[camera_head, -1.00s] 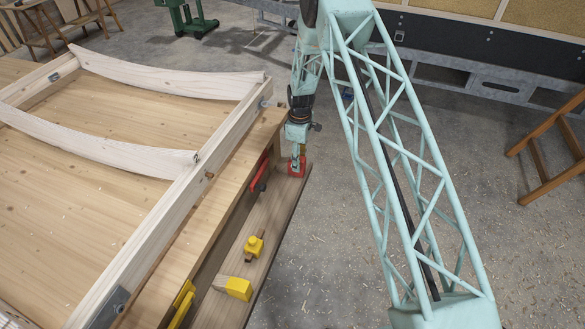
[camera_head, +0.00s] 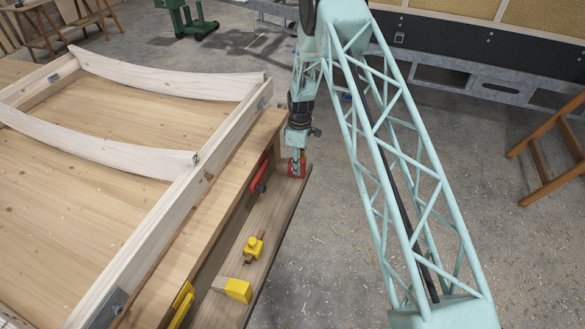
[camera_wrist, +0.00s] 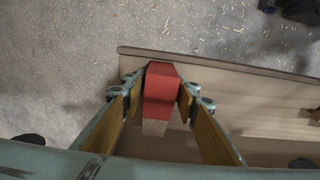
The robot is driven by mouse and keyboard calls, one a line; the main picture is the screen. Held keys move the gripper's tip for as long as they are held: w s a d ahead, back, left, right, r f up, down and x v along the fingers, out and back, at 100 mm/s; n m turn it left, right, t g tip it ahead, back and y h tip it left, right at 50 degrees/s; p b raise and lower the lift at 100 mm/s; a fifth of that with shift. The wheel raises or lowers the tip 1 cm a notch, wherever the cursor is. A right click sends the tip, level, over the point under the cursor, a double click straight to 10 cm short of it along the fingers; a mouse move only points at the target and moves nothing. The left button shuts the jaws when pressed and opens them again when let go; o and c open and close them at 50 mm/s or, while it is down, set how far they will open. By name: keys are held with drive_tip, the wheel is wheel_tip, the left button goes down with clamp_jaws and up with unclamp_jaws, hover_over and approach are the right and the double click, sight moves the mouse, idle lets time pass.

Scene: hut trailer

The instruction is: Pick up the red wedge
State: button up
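The red wedge (camera_head: 301,171) is at the far end of a narrow wooden ledge along the workbench's right side. In the wrist view the red wedge (camera_wrist: 161,90) has a red upper face and a bare-wood near end. My gripper (camera_head: 296,165) points down at it, with its fingers low around the wedge. In the wrist view my gripper (camera_wrist: 161,88) has one yellow-padded finger on each side of the wedge, the tips very close to its sides. I cannot tell whether both pads touch it. The wedge's underside is hidden, so I see no clear lift.
Nearer on the ledge (camera_head: 272,212) are a yellow-topped piece (camera_head: 254,245) and a yellow-ended block (camera_head: 238,289). A red-handled tool (camera_head: 259,173) is at the bench side, close left of my gripper. The concrete floor (camera_head: 330,250) right of the ledge is open.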

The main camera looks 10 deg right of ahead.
drive_tip(key=c, duration=0.6)
drive_tip(key=shift+o, duration=0.2)
drive_tip(key=shift+r, duration=0.2)
drive_tip(key=shift+r+p, duration=0.6)
drive_tip(key=shift+r, duration=0.95)
drive_tip(key=s+a+p, duration=0.1)
drive_tip(key=s+a, duration=0.1)
drive_tip(key=s, duration=0.5)
drive_tip(key=s+a+r+p, duration=0.1)
drive_tip(key=s+a, duration=0.1)
drive_tip(key=s, duration=0.6)
drive_tip(key=shift+s+a+r, duration=0.2)
drive_tip(key=shift+a+r, duration=0.05)
drive_tip(key=shift+a, duration=0.1)
drive_tip(key=shift+r, duration=0.15)
